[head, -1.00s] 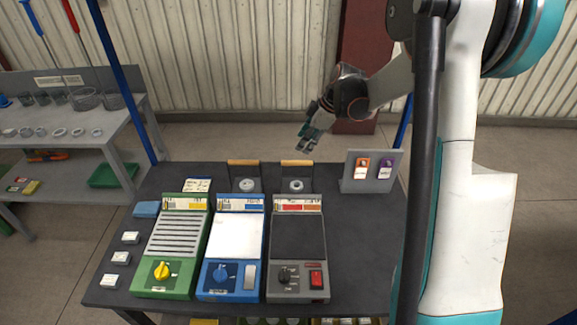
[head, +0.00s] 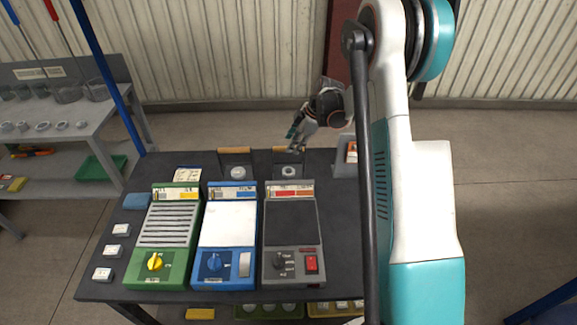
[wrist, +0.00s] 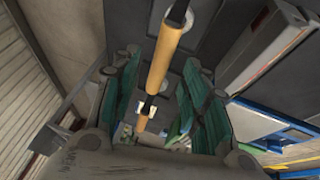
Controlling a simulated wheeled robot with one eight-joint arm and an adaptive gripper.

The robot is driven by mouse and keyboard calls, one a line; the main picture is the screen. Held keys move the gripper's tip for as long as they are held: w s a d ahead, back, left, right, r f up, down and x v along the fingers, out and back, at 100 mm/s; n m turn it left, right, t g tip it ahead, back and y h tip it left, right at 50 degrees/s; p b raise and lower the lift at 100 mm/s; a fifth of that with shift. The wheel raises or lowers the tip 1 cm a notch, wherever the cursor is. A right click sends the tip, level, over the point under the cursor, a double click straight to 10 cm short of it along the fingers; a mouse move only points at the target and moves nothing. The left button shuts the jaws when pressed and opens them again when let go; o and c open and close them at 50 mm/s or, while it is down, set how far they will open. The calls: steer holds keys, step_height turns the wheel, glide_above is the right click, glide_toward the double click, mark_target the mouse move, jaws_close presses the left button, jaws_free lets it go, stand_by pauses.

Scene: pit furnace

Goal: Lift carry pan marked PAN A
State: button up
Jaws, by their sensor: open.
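Two dark carry pans with tan wooden handles stand at the back of the dark table, each with a pale ring-shaped piece in it: a left pan (head: 238,171) and a right pan (head: 289,172). I cannot read PAN A on either. My gripper (head: 296,147) is just above and behind the right pan's handle. In the wrist view a tan handle (wrist: 169,50) runs between the green-padded fingers of my open gripper (wrist: 150,100). I cannot tell whether the fingers touch it.
Green (head: 168,232), blue (head: 226,230) and grey (head: 291,225) devices stand in front of the pans. A grey stand (head: 345,158) is partly hidden behind my arm. A side bench (head: 90,125) with dishes is at the left.

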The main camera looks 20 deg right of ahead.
steer(key=shift+b+x, duration=1.15)
steer(key=shift+x, duration=1.45)
steer(key=shift+s, duration=0.1)
steer(key=shift+f, duration=0.2)
jaws_close()
